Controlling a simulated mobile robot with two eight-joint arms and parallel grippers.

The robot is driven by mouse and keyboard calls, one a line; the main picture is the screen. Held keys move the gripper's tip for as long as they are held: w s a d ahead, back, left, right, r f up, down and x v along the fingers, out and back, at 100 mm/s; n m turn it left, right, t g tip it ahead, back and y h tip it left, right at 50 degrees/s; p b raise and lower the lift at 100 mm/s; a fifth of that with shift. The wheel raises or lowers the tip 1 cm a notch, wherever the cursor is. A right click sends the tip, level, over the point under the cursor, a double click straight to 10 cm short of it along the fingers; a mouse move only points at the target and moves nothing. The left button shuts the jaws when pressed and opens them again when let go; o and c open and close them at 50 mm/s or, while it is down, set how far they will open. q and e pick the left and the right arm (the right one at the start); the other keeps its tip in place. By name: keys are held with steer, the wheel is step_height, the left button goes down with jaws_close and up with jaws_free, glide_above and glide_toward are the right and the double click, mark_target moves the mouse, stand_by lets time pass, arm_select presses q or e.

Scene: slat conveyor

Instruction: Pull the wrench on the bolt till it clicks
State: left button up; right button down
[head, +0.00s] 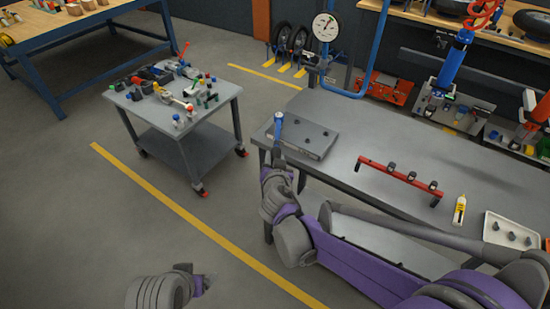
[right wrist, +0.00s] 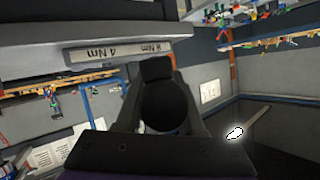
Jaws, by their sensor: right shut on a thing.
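A grey block (head: 308,138) with several dark bolts or holes on top lies at the table's left end. Its edge, with labels reading 8 Nm and 4 Nm upside down, shows in the right wrist view (right wrist: 128,48). A wrench with a blue end (head: 278,122) runs along the block's left side. My right gripper (head: 277,160) is shut on the wrench at the table's left edge. In the right wrist view a dark round shape fills the middle; I cannot tell how the wrench meets a bolt. My left gripper (head: 201,285) is low in the head view, away from the table; its fingers are unclear.
The grey table (head: 340,125) also holds a red rail (head: 400,180), a yellow-white bottle (head: 460,209) and a white tray (head: 512,236). A tool cart (head: 185,140) stands at the left. Floor between cart and table is clear.

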arm_select(q)
steer(key=shift+f, duration=0.2)
arm_select(e)
steer(key=shift+f, duration=0.35)
steer(key=shift+a, duration=0.2)
arm_select(q)
steer(key=shift+r, duration=0.2)
arm_select(e)
steer(key=shift+d, duration=0.1)
steer(key=shift+d, duration=0.1)
arm_select(q)
steer(key=shift+r, duration=0.1)
arm_select(e)
steer(key=shift+r, duration=0.15)
